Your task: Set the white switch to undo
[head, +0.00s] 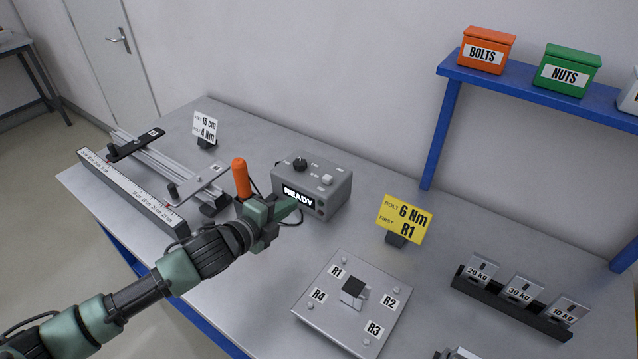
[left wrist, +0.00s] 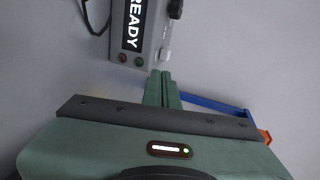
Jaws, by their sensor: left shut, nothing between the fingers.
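A grey control box (head: 338,190) stands on the table, its display (head: 299,196) reading "READY". On its top are a black knob (head: 300,164) and a small white switch (head: 327,179); the labels beside them are too small to read. My left gripper (head: 294,208) is shut and empty, in front of the box near the display. In the left wrist view, the shut fingertips (left wrist: 161,76) are near the box's (left wrist: 147,52) lower edge, and a pale part, seemingly the switch (left wrist: 165,57), shows just beyond them. I cannot tell whether they touch. My right gripper is not in view.
An orange-handled tool (head: 241,178) stands upright left of the box, behind my left gripper. A measuring fixture (head: 135,192) lies at the left. A yellow sign (head: 405,219), a square plate (head: 335,270) and a weight rack (head: 510,305) are to the right.

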